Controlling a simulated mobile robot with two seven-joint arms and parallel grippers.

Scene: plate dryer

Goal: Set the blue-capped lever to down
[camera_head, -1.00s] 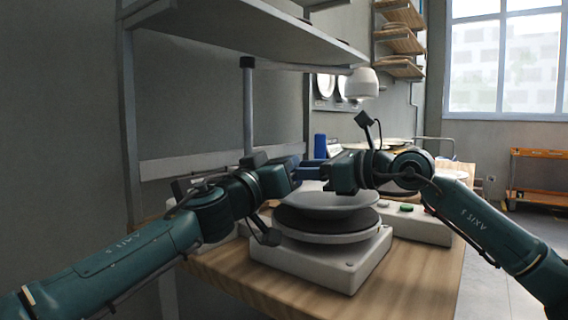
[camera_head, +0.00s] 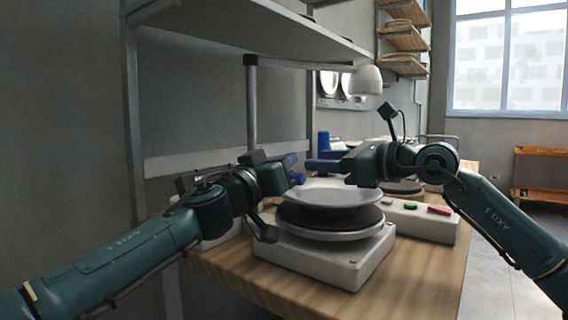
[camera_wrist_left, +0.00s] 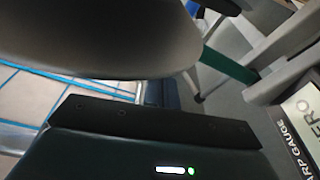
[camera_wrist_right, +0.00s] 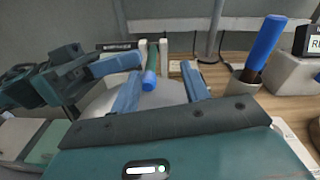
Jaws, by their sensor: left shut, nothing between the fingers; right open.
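The blue-capped lever (camera_wrist_right: 149,80) shows in the right wrist view as a short blue cylinder near a pair of pale upright posts. It appears between my right gripper's fingers in the picture, but I cannot tell whether they touch it; I cannot make it out in the head view. My right gripper (camera_head: 322,164) is open above the plate's far side; its blue fingers also show in the right wrist view (camera_wrist_right: 161,90). My left gripper (camera_head: 297,170) is shut and empty left of the plate, its tip near the lever in the right wrist view (camera_wrist_right: 137,60).
A pale plate (camera_head: 333,193) rests on a dark turntable on a white base (camera_head: 318,262). A blue stick (camera_wrist_right: 264,43) stands in a cup right of my right gripper. A shelf (camera_head: 250,28) hangs above.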

